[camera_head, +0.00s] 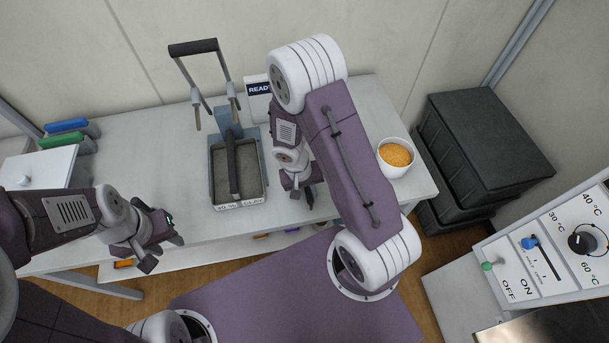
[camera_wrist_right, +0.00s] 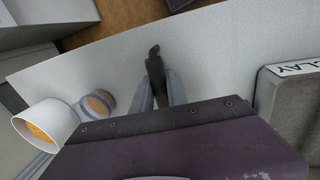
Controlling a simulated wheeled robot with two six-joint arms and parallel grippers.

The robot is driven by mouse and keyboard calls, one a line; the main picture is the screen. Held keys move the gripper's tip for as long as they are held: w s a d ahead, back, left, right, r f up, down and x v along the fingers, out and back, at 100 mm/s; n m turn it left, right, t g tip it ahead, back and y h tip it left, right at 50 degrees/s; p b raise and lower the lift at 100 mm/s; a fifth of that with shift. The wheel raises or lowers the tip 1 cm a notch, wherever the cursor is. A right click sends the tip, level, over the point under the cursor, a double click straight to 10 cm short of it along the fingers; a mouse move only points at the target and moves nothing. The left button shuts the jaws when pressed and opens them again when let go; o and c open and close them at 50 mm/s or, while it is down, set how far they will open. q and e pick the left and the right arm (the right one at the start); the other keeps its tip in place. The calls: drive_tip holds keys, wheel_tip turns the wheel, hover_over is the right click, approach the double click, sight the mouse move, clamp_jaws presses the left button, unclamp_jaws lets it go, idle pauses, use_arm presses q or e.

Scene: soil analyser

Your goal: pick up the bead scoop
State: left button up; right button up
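My right gripper (camera_head: 302,196) points down at the white table, right of the soil tray. In the right wrist view its two grey fingers (camera_wrist_right: 161,92) flank a slim dark piece with a bent tip (camera_wrist_right: 154,65). This may be the bead scoop's handle; no scoop bowl shows on it, and I cannot tell whether the fingers touch it. A white cup of orange beads (camera_head: 396,154) stands at the table's right end. It also shows in the wrist view (camera_wrist_right: 47,122), beside a small round grey-rimmed thing (camera_wrist_right: 98,103) that I cannot identify. My left gripper (camera_head: 162,253) is open and empty at the table's front.
A grey soil tray (camera_head: 214,186) with a dark bar across it stands mid-table, below a raised lever handle (camera_head: 193,47). A READY display (camera_head: 258,89) is behind. Dark crates (camera_head: 485,135) stand right of the table, and a control panel (camera_head: 545,250) is at lower right.

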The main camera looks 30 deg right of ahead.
clamp_jaws()
wheel_tip(320, 180, up, 4)
drive_tip(key=shift+w+r+p, duration=0.15)
drive_tip(key=shift+p, duration=0.6)
drive_tip(key=s+d+r+b, duration=0.6)
drive_tip(key=s+b, duration=0.2)
drive_tip(key=s, duration=0.2)
drive_tip(key=shift+s+r, duration=0.2)
drive_tip(key=shift+r, duration=0.2)
